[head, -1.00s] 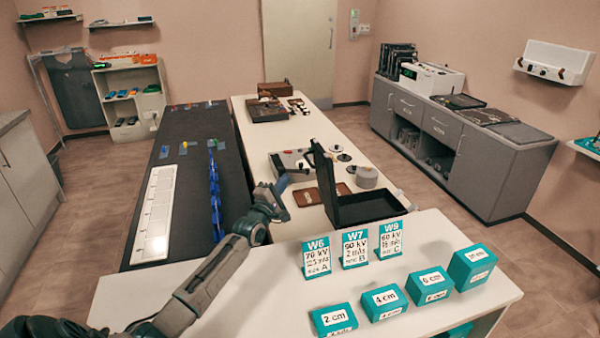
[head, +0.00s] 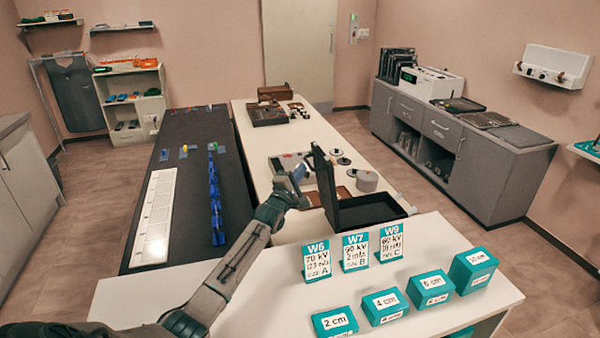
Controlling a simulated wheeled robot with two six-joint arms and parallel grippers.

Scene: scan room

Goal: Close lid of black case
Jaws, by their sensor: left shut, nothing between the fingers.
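The black case (head: 365,211) stands on the white table behind the small signs. Its lid (head: 324,184) is up, roughly upright at the case's left side, and the inside of the case is open to view. My left gripper (head: 302,172) is shut and empty, just left of the lid near its upper part. I cannot tell whether it touches the lid. My right gripper is not in view.
Three teal-and-white signs (head: 354,252) stand in front of the case. Several teal boxes (head: 385,306) line the table's front right. A round grey container (head: 367,181) and small discs lie behind the case. A dark table (head: 190,215) is at left.

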